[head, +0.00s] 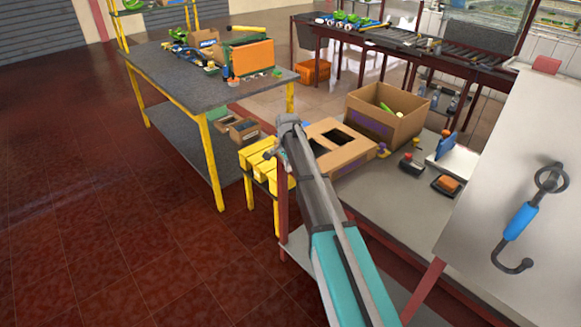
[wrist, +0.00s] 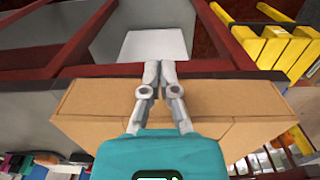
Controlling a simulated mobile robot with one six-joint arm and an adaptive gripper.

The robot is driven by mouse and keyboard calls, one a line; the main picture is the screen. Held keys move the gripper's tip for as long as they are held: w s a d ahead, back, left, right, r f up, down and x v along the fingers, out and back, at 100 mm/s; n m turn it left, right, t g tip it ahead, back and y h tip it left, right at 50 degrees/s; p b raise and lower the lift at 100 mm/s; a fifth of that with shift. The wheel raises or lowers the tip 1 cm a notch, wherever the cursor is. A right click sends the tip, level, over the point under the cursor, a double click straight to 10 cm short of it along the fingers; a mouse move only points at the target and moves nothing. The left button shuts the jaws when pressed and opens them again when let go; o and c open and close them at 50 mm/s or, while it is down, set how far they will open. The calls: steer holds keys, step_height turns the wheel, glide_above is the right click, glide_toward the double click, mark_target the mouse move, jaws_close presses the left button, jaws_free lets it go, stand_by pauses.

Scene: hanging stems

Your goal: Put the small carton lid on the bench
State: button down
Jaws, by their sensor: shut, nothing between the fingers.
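A low tan cardboard carton (head: 352,155) with dark square openings in its top sits at the bench's far left corner; I cannot tell whether this top is the small carton lid. The grey bench (head: 390,200) has dark red legs. My gripper (head: 277,152) is at the left of this carton, partly hidden behind my arm in the head view. In the wrist view my gripper (wrist: 160,66) has its fingers together and empty, in front of a tan cardboard face (wrist: 95,105). Whether they touch it is unclear.
An open carton (head: 385,125) with a green item stands behind. A yellow slatted stool (head: 258,160) is close left of my gripper. Small items, including an orange-topped one (head: 447,184), and a white board (head: 515,190) with a blue-handled hook stand right. The bench middle is clear.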

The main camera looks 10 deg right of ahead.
step_height(320, 180, up, 7)
steer(key=p, duration=0.6)
steer(key=shift+r+p, duration=0.2)
steer(key=shift+p, duration=0.15)
steer(key=s+d+n, duration=0.1)
steer(key=s+n, duration=1)
steer(key=s, duration=2.1)
steer(key=shift+s+d+n, duration=0.3)
steer(key=shift+s+n, duration=0.1)
steer(key=shift+s, duration=0.2)
